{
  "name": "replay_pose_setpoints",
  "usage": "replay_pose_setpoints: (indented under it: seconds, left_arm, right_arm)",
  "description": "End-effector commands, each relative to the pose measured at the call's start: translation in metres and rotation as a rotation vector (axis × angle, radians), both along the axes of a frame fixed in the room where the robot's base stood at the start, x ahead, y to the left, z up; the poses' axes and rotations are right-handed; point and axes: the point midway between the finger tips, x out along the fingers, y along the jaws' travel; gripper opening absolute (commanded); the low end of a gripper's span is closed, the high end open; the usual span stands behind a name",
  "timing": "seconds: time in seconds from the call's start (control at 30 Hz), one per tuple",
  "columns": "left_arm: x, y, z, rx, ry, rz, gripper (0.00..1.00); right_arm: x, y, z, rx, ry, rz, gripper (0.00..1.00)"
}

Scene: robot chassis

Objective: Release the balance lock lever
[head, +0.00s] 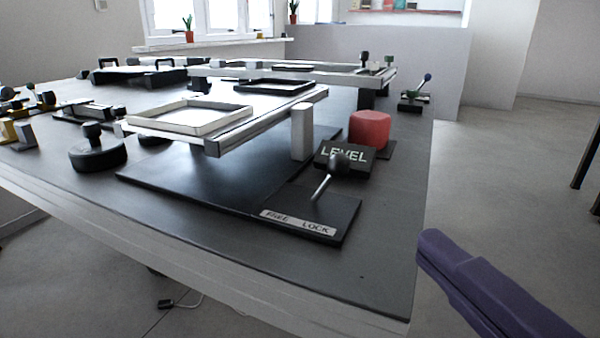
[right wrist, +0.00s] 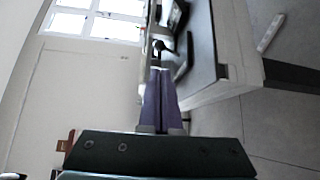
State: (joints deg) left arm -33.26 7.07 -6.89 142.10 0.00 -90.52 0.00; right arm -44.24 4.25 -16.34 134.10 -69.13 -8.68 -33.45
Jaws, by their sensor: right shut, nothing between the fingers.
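The balance lock lever (head: 322,187) is a thin metal rod with a black knob (head: 337,165). It rises from a dark base plate behind a white label (head: 298,222) that reads FREE on the left and LOCK on the right. The rod leans to the right, toward the LOCK side. My right gripper (head: 428,243), with purple fingers, is shut and empty, off the table's right edge and apart from the lever. The shut fingers also show in the right wrist view (right wrist: 160,75). My left gripper is not in view.
The balance beam (head: 265,117) and white tray (head: 190,116) are to the left. The table's front right corner (head: 385,285) is bare.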

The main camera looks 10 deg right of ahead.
Motion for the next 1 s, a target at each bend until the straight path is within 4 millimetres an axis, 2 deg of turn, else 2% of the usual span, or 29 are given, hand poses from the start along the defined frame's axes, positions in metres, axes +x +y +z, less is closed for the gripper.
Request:
replay_pose_setpoints:
  seconds: [0.27, 0.6, 0.8, 1.0]
  left_arm:
    - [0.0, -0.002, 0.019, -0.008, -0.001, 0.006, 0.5]
    - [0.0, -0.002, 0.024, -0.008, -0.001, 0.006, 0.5]
    - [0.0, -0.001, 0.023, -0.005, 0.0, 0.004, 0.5]
    - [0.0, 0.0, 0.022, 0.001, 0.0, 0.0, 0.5]
  right_arm:
    - [0.042, 0.005, 0.002, -0.003, -0.004, 0.001, 0.0]
    - [0.102, 0.012, -0.005, -0.003, -0.003, 0.0, 0.0]
    - [0.125, 0.015, -0.008, -0.002, 0.0, -0.001, 0.0]
    - [0.131, 0.016, -0.009, -0.001, 0.001, -0.001, 0.0]
